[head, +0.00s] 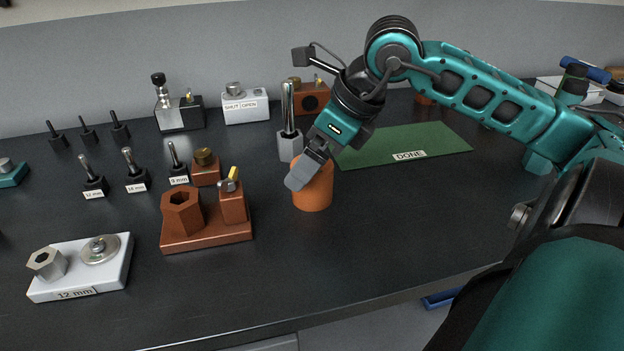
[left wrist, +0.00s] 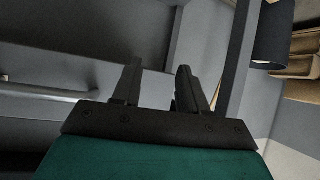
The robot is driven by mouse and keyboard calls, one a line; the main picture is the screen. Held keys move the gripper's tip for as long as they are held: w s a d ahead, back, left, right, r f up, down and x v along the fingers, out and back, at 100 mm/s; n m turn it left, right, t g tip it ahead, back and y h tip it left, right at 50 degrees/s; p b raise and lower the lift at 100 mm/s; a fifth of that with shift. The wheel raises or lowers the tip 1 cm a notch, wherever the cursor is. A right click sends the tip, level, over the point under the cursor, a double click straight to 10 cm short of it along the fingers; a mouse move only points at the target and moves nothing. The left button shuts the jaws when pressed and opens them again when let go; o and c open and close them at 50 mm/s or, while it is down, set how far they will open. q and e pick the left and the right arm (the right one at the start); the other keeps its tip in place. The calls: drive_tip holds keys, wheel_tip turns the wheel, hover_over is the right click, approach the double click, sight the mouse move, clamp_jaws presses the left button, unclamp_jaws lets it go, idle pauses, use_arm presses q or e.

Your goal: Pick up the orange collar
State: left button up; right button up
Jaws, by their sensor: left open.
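The orange collar (head: 313,194) is a plain upright cylinder on the dark bench, near the middle of the head view. My right gripper (head: 301,176) comes down over it from above. One grey finger shows in front of the collar's upper left side. The collar's top and the other finger are hidden, so I cannot tell whether the jaws grip it. My left gripper (left wrist: 158,70) shows in the left wrist view, open and empty, with its two dark fingers apart. It faces grey panels, away from the collar.
A copper-coloured fixture (head: 207,237) stands left of the collar and a steel-topped post (head: 289,138) just behind it. A green DONE mat (head: 420,140) lies behind right. A white 12 mm block (head: 82,278) is front left. Bench in front of the collar is clear.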

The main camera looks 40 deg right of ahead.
use_arm(q)
drive_tip(key=shift+r, duration=0.1)
use_arm(e)
drive_tip(key=shift+x, duration=1.05)
use_arm(q)
drive_tip(key=shift+w, duration=0.1)
use_arm(e)
drive_tip(key=shift+c, duration=0.5)
use_arm(q)
drive_tip(key=shift+r, duration=0.1)
use_arm(e)
drive_tip(key=c, duration=1.3)
drive_tip(key=shift+r, duration=0.15)
drive_tip(key=shift+r, duration=0.2)
use_arm(q)
drive_tip(key=s+a+r+p, duration=0.1)
drive_tip(key=a+r+p, duration=0.2)
drive_tip(key=r+p, duration=0.3)
drive_tip(key=p, duration=0.4)
drive_tip(key=shift+s+y, duration=0.2)
drive_tip(key=shift+y, duration=0.2)
use_arm(e)
wheel_tip(320, 180, up, 20)
drive_tip(key=shift+f, duration=0.25)
